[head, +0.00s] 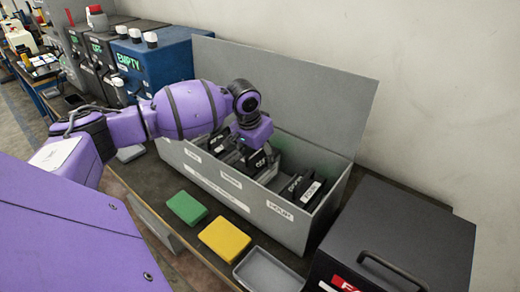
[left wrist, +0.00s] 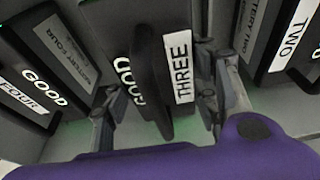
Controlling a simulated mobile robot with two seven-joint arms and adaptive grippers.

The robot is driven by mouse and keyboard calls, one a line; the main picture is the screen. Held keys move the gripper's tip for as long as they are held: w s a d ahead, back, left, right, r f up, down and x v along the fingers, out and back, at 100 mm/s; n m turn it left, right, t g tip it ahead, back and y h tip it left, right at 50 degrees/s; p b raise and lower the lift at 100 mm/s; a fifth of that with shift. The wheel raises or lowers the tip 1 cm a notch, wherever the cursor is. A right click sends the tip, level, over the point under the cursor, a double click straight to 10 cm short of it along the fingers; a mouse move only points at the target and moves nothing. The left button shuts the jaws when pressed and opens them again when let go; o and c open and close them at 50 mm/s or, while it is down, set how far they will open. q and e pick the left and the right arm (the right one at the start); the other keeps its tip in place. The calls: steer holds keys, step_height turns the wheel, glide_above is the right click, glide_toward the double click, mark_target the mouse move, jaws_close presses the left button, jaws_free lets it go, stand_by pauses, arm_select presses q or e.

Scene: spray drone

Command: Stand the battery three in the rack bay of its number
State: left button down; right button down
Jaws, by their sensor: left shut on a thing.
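Battery three (left wrist: 182,65), a dark block with a handle and the words GOOD and THREE, is between the fingers of my left gripper (left wrist: 157,95), which is shut on it. In the head view my left gripper (head: 252,138) is over the open grey rack (head: 218,193), with battery three (head: 260,162) below it, partly hidden. In the left wrist view battery three is between battery four (left wrist: 50,60) and battery two (left wrist: 285,35). I cannot tell whether its base touches the rack floor. Battery four (head: 303,189) stands in the bay labelled FOUR. My right gripper is out of view.
The rack's raised lid (head: 310,90) stands behind it. Green (head: 187,207) and yellow (head: 225,240) blocks and a grey tray (head: 270,272) lie in front. A black case (head: 400,225) is at right; a blue box marked EMPTY (head: 155,70) is at left.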

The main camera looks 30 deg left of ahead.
arm_select(q)
steer(key=shift+w+f, duration=0.2)
steer(key=shift+f, duration=0.5)
steer(key=c, duration=0.7)
jaws_free()
steer(key=shift+s+f, duration=0.2)
steer(key=shift+f, duration=0.05)
steer(key=p+v, duration=0.1)
steer(key=v, duration=1.1)
